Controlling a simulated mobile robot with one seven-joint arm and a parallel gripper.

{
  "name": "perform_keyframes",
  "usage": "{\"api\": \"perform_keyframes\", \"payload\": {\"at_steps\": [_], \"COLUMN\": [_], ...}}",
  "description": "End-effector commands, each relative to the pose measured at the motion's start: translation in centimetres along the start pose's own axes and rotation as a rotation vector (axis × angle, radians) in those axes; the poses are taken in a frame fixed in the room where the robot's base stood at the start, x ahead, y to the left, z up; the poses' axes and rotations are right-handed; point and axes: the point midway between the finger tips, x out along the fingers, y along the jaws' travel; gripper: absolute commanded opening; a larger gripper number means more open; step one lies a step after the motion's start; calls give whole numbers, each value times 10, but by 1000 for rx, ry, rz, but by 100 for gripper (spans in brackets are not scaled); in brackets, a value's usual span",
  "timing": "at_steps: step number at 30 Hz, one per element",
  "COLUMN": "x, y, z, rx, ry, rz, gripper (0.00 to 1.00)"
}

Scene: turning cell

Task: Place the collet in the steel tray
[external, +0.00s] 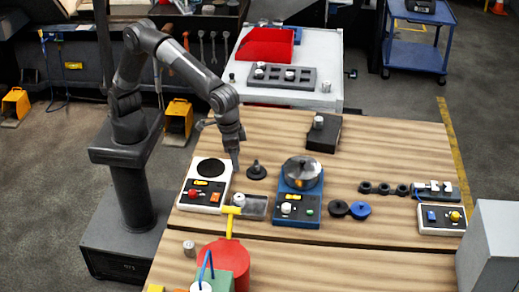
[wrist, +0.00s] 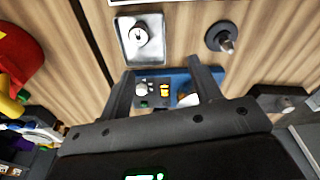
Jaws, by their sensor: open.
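A small silver cylinder that looks like the collet (external: 239,199) stands in the left end of the steel tray (external: 257,208) on the wooden bench. In the wrist view the collet (wrist: 138,34) stands upright inside the rim of the tray (wrist: 158,55), with a dark mark on its top. My gripper (external: 236,164) is above the bench, behind the tray and beside the white hotplate unit. Its fingers are apart in the wrist view (wrist: 163,80), with nothing held between them. The tray and collet lie beyond the fingertips, apart from them.
The white unit (external: 205,182) is left of the tray, and the blue unit with a pan (external: 299,190) is right. A black spindle (external: 257,170) stands behind. A yellow-handled tool (external: 229,222) lies close in front. Similar silver cylinders stand on a black block (external: 322,136) and elsewhere.

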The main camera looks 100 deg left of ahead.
Motion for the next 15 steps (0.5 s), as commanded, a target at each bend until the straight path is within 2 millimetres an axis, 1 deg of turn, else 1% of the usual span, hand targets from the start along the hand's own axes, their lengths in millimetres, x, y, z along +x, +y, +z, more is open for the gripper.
{"api": "perform_keyframes", "payload": {"at_steps": [1, 2, 3, 5, 6, 8, 9, 11, 12, 14, 15], "x": [-16, -23, -33, -47, -56, -68, -75, -85, -92, -99, -104], "y": [-23, -36, -54, -82, -99, -126, -143, -168, -185, -209, -225], "z": [-5, -7, -9, -10, -9, -6, -4, 2, 7, 15, 22], "rx": [-4, -2, 2, 9, 14, 22, 29, 38, 44, 53, 60], "ry": [7, 10, 15, 25, 32, 44, 53, 67, 79, 96, 108], "rz": [16, 24, 34, 50, 59, 72, 81, 91, 98, 106, 110], "gripper": [58, 58, 58, 58, 58, 58, 58, 58, 58, 58, 58]}}
